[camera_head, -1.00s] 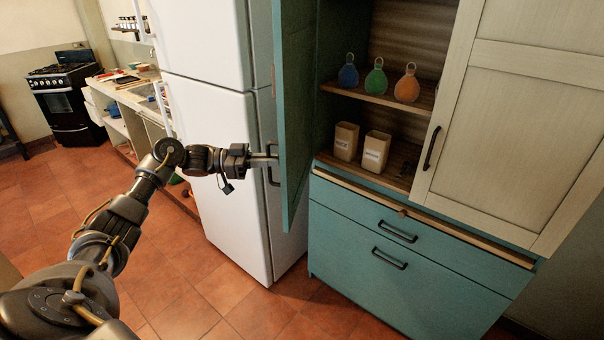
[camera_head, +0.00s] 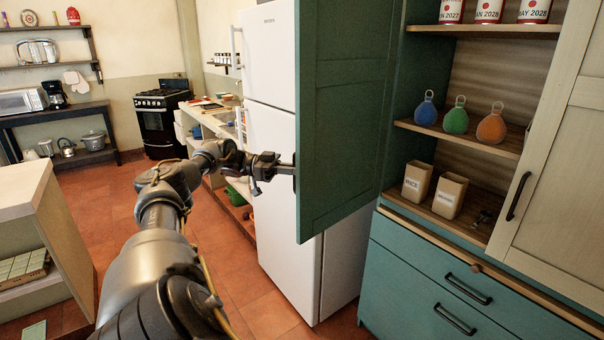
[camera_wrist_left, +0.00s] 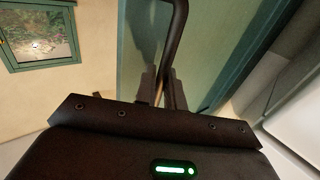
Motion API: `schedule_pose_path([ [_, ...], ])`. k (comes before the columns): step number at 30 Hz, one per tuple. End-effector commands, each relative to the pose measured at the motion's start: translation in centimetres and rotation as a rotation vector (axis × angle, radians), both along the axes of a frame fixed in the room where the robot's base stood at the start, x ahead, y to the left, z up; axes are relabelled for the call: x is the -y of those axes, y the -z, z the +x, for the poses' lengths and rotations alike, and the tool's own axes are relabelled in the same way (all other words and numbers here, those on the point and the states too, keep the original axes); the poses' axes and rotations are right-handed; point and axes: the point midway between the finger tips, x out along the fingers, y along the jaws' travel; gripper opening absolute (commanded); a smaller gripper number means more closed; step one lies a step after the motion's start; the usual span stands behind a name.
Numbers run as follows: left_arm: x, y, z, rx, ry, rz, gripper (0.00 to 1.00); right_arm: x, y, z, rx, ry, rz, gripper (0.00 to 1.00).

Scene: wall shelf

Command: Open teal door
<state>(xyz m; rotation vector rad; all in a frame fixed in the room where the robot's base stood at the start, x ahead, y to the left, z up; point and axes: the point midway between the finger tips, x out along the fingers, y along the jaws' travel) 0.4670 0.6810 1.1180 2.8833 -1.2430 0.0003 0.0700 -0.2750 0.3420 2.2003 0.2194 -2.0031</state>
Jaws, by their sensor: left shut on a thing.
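The teal door (camera_head: 340,110) stands swung out from the left side of the cabinet, and its panelled face fills the upper middle of the head view. My left gripper (camera_head: 286,170) is at the door's free edge, on the side facing the fridge. In the left wrist view, the gripper's fingers (camera_wrist_left: 165,92) are shut on the dark bar handle (camera_wrist_left: 174,45) of the teal door surface (camera_wrist_left: 205,55). The door partly hides the handle and fingertips in the head view. My right gripper is not in view.
The white fridge (camera_head: 290,240) stands close behind the door and left arm. The open cabinet holds colored flasks (camera_head: 456,118) and two beige canisters (camera_head: 450,195). A cream door (camera_head: 560,160) covers the right side. A low counter (camera_head: 30,190) stands at left; tiled floor lies between.

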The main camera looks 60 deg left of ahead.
Motion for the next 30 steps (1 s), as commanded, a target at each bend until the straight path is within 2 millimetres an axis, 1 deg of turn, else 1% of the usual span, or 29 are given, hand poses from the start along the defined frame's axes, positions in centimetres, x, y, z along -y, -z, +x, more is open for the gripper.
schedule_pose_path([
  [8,0.1,-0.2,0.1,0.004,0.001,-0.001,0.0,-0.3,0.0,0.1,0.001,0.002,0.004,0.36],
  [9,0.1,-0.2,0.1,0.004,0.001,-0.001,0.16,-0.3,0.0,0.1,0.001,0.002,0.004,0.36],
  [11,0.1,-0.1,0.1,0.004,0.001,-0.001,0.24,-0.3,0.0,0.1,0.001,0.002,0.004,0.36],
  [12,0.0,-0.1,0.1,0.003,0.0,0.0,0.25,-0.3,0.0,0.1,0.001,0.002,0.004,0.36],
  [20,-0.2,0.1,-0.2,0.001,-0.003,0.0,0.25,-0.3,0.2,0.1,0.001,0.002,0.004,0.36],
  [25,-1.9,0.4,-1.7,-0.001,-0.007,0.003,0.25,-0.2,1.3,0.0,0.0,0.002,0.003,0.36],
  [30,-4.5,0.4,-4.1,0.0,-0.005,0.003,0.25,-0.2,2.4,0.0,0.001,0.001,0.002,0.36],
])
